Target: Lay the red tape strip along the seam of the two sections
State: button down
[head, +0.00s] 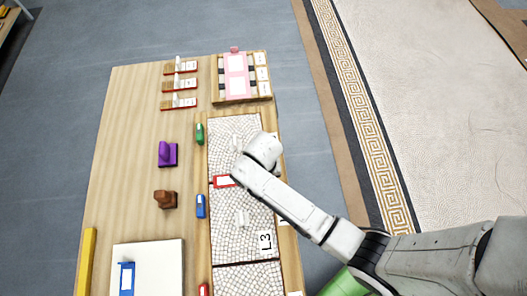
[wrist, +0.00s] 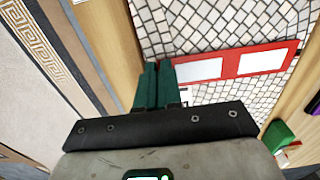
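The red tape strip (head: 217,182) with white patches lies across the mosaic in the head view, its right part hidden under my arm. In the wrist view the strip (wrist: 234,66) runs from beside my fingertips to the right, flat on or very near the mosaic. The upper mosaic section (head: 224,135) and the lower section (head: 225,225) extend to either side of it; the strip covers the line between them. My gripper (wrist: 159,64) has its green fingers together at the strip's near end; nothing is clearly seen between them. The head view hides the fingertips.
A purple block (head: 168,153), a brown block (head: 165,199), a green piece (head: 199,134) and a blue piece (head: 201,206) stand left of the panels. A pink-and-wood tray (head: 222,98) is at the far end. A white board (head: 165,260) lies front left.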

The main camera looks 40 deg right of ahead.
jog(key=shift+f, duration=0.2)
jog(key=c, duration=1.3)
grip_release()
jog(key=shift+r, duration=0.15)
notch_tip(320, 180, up, 13)
jog(key=shift+f+p, duration=0.15)
jog(key=shift+p, duration=0.95)
jog(key=s+d+r+n, duration=0.1)
jog(key=s+d+n, duration=0.1)
jog(key=s, duration=0.2)
jog(key=s+d+r+n, duration=0.2)
jog(key=s+d, duration=0.1)
jog(key=s, duration=0.2)
jog(key=s+d+r+n+t, duration=0.1)
jog(key=s+d+n, duration=0.1)
jog(key=s, duration=0.3)
jog(key=shift+d+r, duration=0.2)
jog(key=shift+d, duration=0.25)
